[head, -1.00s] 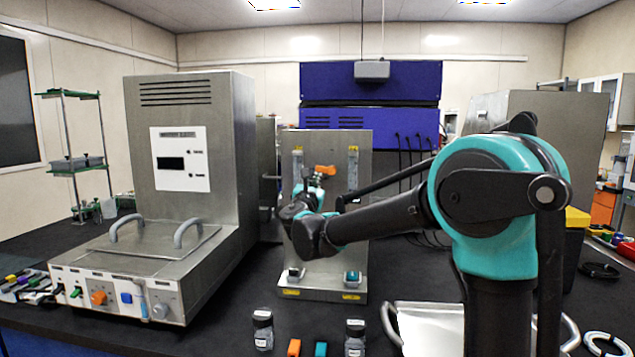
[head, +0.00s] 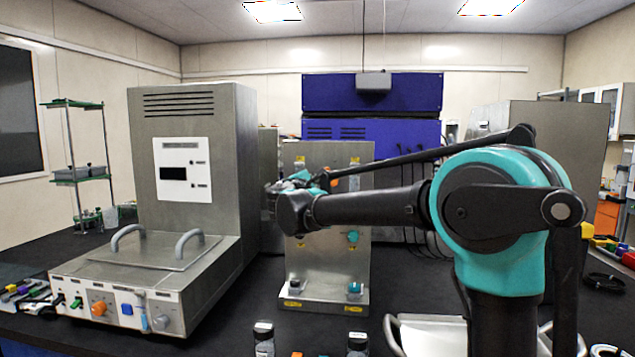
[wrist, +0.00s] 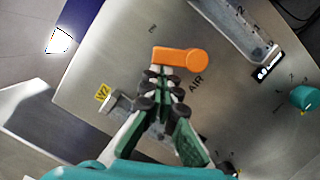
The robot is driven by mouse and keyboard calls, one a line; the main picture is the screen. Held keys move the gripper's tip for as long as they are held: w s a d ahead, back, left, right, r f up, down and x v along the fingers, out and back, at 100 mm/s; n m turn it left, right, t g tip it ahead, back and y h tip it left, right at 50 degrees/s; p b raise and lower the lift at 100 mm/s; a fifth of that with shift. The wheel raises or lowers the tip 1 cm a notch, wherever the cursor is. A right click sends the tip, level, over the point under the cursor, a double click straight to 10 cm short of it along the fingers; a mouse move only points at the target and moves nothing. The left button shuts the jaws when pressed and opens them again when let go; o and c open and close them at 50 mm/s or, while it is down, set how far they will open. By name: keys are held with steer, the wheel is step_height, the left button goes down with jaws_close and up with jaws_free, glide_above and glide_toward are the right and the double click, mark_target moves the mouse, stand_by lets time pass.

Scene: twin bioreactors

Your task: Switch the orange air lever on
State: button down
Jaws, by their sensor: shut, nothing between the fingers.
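The orange air lever (wrist: 180,58) is on a metal panel, beside the printed word AIR. In the wrist view its round hub is at the right and its handle points left. My gripper (wrist: 163,78) is shut and empty, its fingertips just below the lever's handle in that view; I cannot tell whether they touch. In the head view only a bit of orange (head: 334,183) shows behind my arm, and my gripper (head: 303,178) is in front of the panel's upper left part, its fingers mostly hidden.
The panel (head: 330,265) also carries a teal knob (wrist: 303,97), a clear flow tube (wrist: 240,30) and a yellow V2 tag (wrist: 103,92). A bioreactor unit (head: 190,120) stands at the left. Small bottles (head: 263,338) stand on the dark bench in front.

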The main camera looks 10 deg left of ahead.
steer(key=m, duration=0.2)
steer(key=d+r+m+g, duration=0.1)
steer(key=m, duration=0.1)
steer(key=shift+d+r, duration=0.15)
steer(key=shift+r, duration=0.15)
steer(key=shift+d+r, duration=0.1)
steer(key=shift+d, duration=0.05)
stand_by(0.6)
